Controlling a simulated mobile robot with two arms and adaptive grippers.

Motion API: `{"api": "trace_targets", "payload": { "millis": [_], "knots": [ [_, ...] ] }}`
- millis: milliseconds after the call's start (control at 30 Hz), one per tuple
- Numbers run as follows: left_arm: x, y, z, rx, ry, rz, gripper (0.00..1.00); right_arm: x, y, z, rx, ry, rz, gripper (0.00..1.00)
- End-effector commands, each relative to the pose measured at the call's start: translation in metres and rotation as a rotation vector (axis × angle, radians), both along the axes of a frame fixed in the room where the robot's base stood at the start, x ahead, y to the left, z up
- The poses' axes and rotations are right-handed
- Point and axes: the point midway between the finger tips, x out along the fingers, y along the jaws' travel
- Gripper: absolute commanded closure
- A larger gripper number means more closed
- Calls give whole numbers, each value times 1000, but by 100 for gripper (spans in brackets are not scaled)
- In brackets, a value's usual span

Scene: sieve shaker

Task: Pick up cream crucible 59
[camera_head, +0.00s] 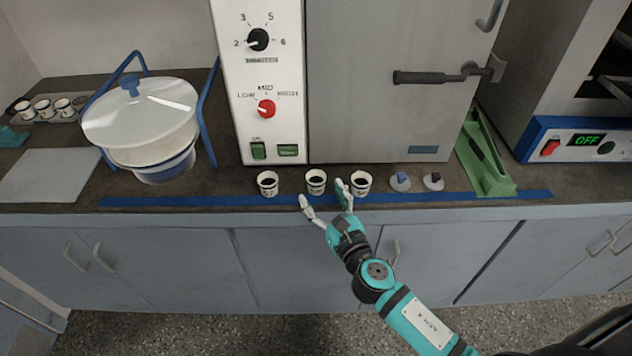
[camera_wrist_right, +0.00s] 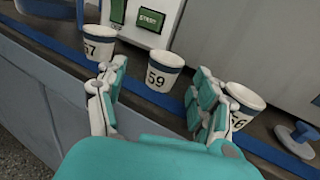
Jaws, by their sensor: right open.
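Cream crucible 59 (camera_head: 316,182) is a small cup with a dark blue band, the middle of three on the counter. In the right wrist view, crucible 59 (camera_wrist_right: 162,76) shows its number facing me and stands upright between and beyond my fingers. My right gripper (camera_head: 323,196) is open and empty at the counter's front edge, just in front of the crucible. Its right finger lies in the gap between crucible 59 and the crucible on the right. I cannot tell whether any finger touches a crucible. My left gripper is not in view.
Crucible 57 (camera_wrist_right: 99,45) stands to the left and another crucible (camera_head: 361,183) close to the right, partly behind my finger. Two small grey knobbed lids (camera_head: 400,182) lie further right. Blue tape (camera_head: 225,200) runs along the front edge. A furnace (camera_head: 375,110) stands close behind.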

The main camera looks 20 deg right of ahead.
Motion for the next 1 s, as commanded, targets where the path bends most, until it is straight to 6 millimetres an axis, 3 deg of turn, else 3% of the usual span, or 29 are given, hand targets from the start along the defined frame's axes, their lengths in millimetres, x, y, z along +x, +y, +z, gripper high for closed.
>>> {"api": "trace_targets", "payload": {
  "millis": [167, 500, 767, 1000],
  "knots": [
    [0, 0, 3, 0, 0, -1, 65, 12, 0, 3, 1, -1, 0, 31],
    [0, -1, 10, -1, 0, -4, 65, 55, -1, 6, 1, 0, -1, 31],
    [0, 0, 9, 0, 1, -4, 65, 57, -1, 6, 1, 1, 0, 31],
    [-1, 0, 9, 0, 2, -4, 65, 57, -1, 6, 1, 1, 0, 63]
  ]
}}
